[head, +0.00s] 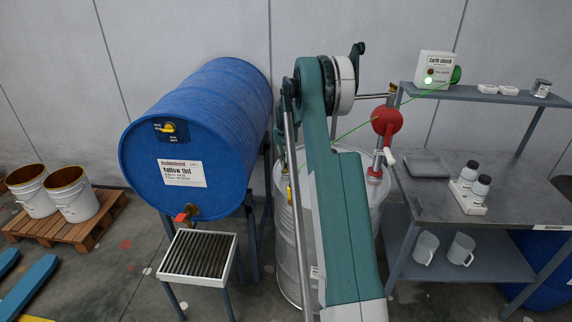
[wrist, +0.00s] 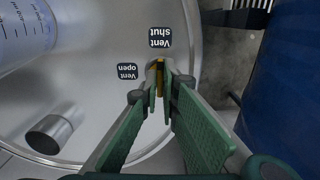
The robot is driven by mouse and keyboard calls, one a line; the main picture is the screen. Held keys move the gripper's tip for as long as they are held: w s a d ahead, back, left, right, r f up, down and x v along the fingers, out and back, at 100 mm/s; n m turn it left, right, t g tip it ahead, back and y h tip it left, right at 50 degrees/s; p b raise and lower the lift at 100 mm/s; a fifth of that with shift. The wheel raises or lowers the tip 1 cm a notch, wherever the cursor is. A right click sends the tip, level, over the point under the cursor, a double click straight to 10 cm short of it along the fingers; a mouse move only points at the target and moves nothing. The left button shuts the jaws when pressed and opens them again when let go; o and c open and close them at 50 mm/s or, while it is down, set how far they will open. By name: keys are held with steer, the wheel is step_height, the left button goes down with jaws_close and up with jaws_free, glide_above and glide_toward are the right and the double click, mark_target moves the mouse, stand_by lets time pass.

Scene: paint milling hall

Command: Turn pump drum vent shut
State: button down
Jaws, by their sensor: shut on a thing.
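The pump drum (head: 290,240) is a pale steel drum with a red hand pump (head: 387,121) on top. My arm hides much of its lid in the head view. In the wrist view the drum lid (wrist: 95,100) carries two upside-down labels, "Vent shut" (wrist: 160,37) and "Vent open" (wrist: 127,71). The yellow vent handle (wrist: 160,78) stands between my fingertips, and its visible part lies in line with the "Vent shut" label. My gripper (wrist: 160,90) is shut on this handle. The fingers hide part of the handle and its base.
A blue drum (head: 215,120) lies on a stand at the left, with a grated tray (head: 199,233) before it. A grey shelf table (head: 470,205) with bottles stands close at the right. In the wrist view, a clear cylinder (wrist: 25,30) and a metal stub (wrist: 50,132) are near.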

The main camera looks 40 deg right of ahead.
steer(key=c, duration=2.6)
jaws_free()
steer(key=shift+r, duration=0.1)
steer(key=shift+r, duration=5.95)
